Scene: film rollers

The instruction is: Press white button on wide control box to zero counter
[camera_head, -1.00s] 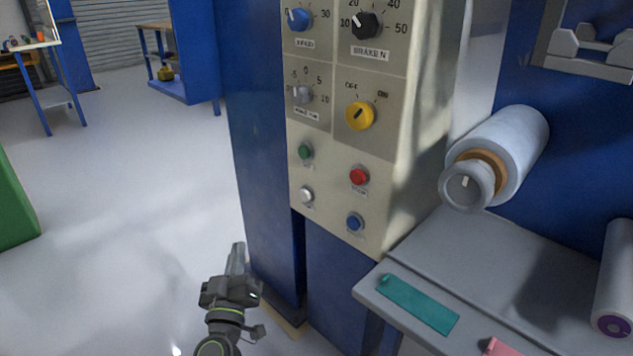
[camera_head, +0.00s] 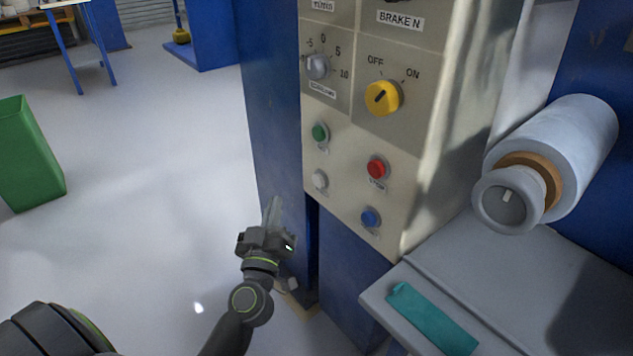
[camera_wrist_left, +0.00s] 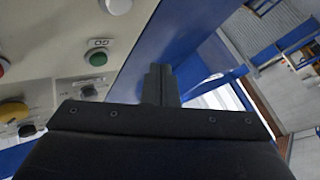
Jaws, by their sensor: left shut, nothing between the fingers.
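The white button (camera_head: 320,179) sits at the lower left of the cream control box (camera_head: 345,196), below the green button (camera_head: 320,132). In the left wrist view the white button (camera_wrist_left: 118,5) shows at the top edge, beside the green button (camera_wrist_left: 97,58). My left gripper (camera_head: 273,208) is shut and empty. In the head view it appears left of and below the white button, in front of the blue cabinet side, and apart from the button. My right gripper is not in view.
A red button (camera_head: 377,167), a blue button (camera_head: 370,217) and a yellow knob (camera_head: 383,98) are on the same panel. A grey shelf with a teal piece (camera_head: 432,318) and a film roll (camera_head: 560,150) are at right. Open floor lies left.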

